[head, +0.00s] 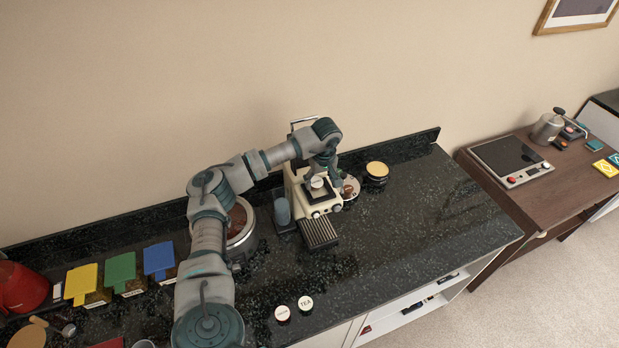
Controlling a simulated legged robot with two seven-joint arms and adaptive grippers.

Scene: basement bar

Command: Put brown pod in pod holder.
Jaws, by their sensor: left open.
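The cream coffee machine (312,200) stands on the dark counter near the wall. A small pod with a white lid (317,182) sits in the top of the machine, where the pod holder appears to be; its side colour is hard to see. My left gripper (323,175) is open right at this pod, over the machine; I cannot tell whether the fingers touch it. The gripper and wrist hide part of the machine. Two more white-lidded pods stand at the counter's front: a brownish one (282,313) and one marked TEA (305,303). My right gripper is out of view.
A dark jar with a tan lid (377,172) stands right of the machine, and a blue-grey cup (282,211) left of it. A round container (240,222) is partly behind my arm. The counter's right part is clear.

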